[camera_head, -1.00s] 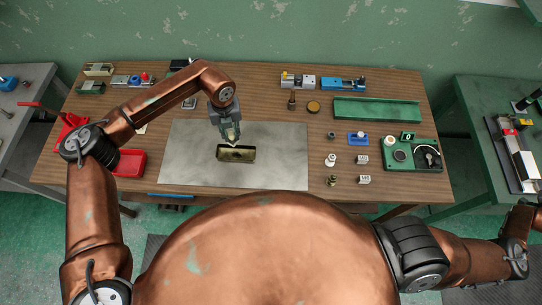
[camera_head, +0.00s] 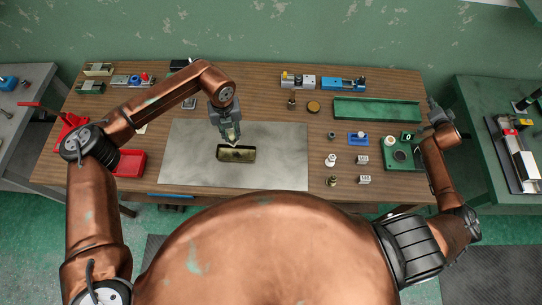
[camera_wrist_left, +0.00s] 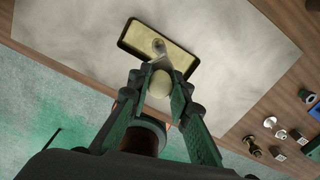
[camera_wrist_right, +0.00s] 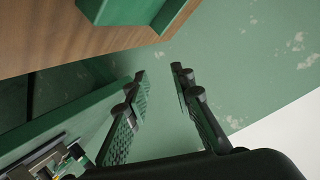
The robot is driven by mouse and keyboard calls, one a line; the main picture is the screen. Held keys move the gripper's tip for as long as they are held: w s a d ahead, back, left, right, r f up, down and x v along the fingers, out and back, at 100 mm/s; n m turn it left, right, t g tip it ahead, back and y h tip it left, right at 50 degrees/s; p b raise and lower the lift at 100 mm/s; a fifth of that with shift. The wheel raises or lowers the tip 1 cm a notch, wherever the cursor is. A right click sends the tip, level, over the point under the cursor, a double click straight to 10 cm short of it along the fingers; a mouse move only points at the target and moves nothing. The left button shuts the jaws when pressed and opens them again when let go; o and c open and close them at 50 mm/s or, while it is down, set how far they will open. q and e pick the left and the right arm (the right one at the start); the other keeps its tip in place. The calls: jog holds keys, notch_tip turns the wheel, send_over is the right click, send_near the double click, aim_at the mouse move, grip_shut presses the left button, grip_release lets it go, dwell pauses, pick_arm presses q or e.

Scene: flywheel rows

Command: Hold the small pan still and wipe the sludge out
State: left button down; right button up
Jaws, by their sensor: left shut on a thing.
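The small pan (camera_head: 222,156) is a dark-rimmed rectangle with yellowish sludge inside, lying on the grey metal sheet. It also shows in the left wrist view (camera_wrist_left: 127,36). My left gripper (camera_head: 231,139) is just above the pan's far side. In the left wrist view it is shut on a pale rounded piece (camera_wrist_left: 160,84), from which a flat greyish part reaches over the pan. I cannot tell whether this piece is a separate tool or part of the pan. My right gripper (camera_head: 437,108) is at the table's right end; in its wrist view (camera_wrist_right: 158,72) it is open and empty.
The grey sheet (camera_head: 275,160) is clear around the pan. A green tray (camera_head: 375,109) lies at the back right. A red bin (camera_head: 130,163) stands left.

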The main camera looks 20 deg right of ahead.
jog(key=w+a+n, duration=0.1)
jog(key=w+a, duration=0.2)
jog(key=a, duration=0.1)
jog(key=w+a+r+n+t+y, duration=0.1)
jog(key=w+a, duration=0.2)
jog(key=a, duration=0.1)
jog(key=w+a+r+n+y, duration=0.1)
jog(key=w+a, duration=0.2)
jog(key=a, duration=0.1)
jog(key=shift+w+a+n+t, duration=0.1)
jog(key=shift+a+n+t, duration=0.1)
jog(key=shift+n+t, duration=0.15)
jog(key=w+a+r+n+t+y, duration=0.1)
jog(key=w+a+n+y, duration=0.2)
jog(key=a, duration=0.5)
jog(key=n+g+y, duration=0.9)
jog(key=n+y, duration=0.6)
jog(key=n, duration=0.6)
send_over(246, 154)
jog(key=s+d, duration=0.7)
jog(key=d, duration=0.1)
jog(key=f, duration=0.4)
jog(key=shift+d+f, duration=0.2)
jog(key=shift+f, duration=0.15)
jog(key=x, duration=1.1)
jog(key=shift+a+f, duration=0.3)
grip_shut()
